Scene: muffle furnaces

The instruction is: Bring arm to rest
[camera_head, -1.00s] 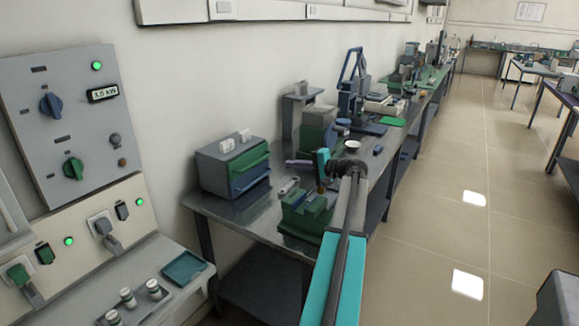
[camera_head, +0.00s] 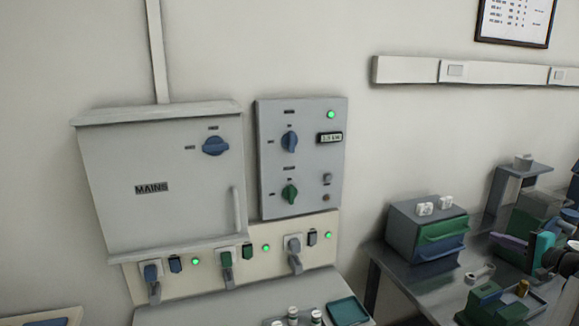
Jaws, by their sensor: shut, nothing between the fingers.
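My arm shows only in part at the right edge, with its teal wrist (camera_head: 541,245) and a dark joint beside it. My gripper (camera_head: 506,241) points left from the wrist, over the metal bench (camera_head: 398,289). It is shut and I see nothing held in it. It is small in view, and the rest of the arm lies outside the picture. Below it is a green block-like fixture (camera_head: 488,300) on the bench.
A grey drawer box (camera_head: 428,237) with green and blue fronts stands left of my gripper. The wall holds a MAINS cabinet (camera_head: 160,185), a control panel (camera_head: 300,160) and sockets with plugs. A teal tray (camera_head: 348,312) lies at the bottom.

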